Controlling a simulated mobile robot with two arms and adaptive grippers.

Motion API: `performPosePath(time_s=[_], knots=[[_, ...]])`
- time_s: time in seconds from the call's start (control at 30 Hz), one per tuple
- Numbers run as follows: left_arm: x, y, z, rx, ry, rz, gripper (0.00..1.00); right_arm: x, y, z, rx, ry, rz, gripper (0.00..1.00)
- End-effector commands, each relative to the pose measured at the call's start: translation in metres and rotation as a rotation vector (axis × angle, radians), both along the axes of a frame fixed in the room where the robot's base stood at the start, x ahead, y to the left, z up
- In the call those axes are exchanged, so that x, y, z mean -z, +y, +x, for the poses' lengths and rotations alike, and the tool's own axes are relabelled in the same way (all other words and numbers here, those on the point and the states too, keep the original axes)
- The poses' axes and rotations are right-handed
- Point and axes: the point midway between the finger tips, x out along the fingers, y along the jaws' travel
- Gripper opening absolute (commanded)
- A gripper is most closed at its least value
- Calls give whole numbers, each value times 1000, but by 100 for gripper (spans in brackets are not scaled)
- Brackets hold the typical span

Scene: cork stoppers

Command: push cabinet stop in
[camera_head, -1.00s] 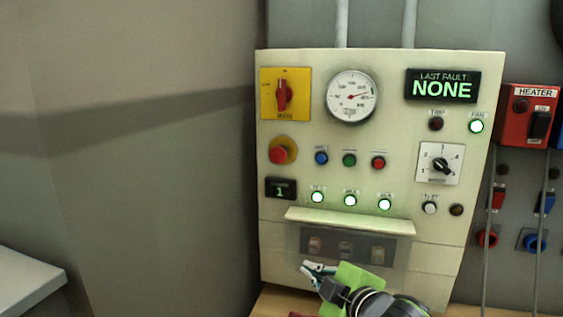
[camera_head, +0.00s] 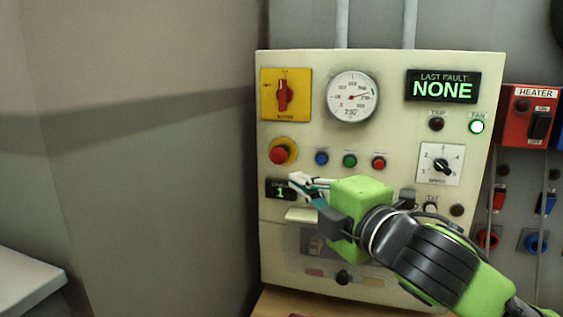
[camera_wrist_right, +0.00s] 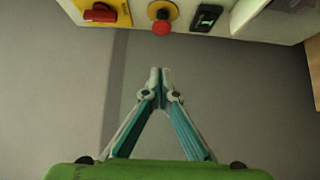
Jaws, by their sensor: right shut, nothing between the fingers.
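The cabinet stop is a red mushroom button (camera_head: 278,155) on a round yellow base, at the left of the cream cabinet's (camera_head: 400,65) front. It also shows in the right wrist view (camera_wrist_right: 161,27), standing out from the cabinet. My right gripper (camera_head: 296,182) is shut and empty. In the head view its tips overlap the small green display, just below and right of the stop. In the right wrist view the tips (camera_wrist_right: 160,73) appear lined up with the button, with a visible gap between them. My left gripper is out of view.
A yellow plate with a red rotary switch (camera_head: 284,95) sits above the stop. Blue, green and red small buttons (camera_head: 350,161) are to its right. The small display (camera_head: 280,190) is below. My right arm hides the lower middle of the cabinet. Left of it is plain wall.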

Motion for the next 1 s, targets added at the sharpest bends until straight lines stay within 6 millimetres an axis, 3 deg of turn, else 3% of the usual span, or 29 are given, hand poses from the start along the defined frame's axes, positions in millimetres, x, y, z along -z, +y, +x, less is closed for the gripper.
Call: performPosePath(time_s=[0.27,0.7,1.0], knots=[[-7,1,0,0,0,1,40,-2,8,16,1,4,4,0],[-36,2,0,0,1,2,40,-2,47,92,2,4,1,0],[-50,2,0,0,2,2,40,-1,34,125,2,3,1,0]])
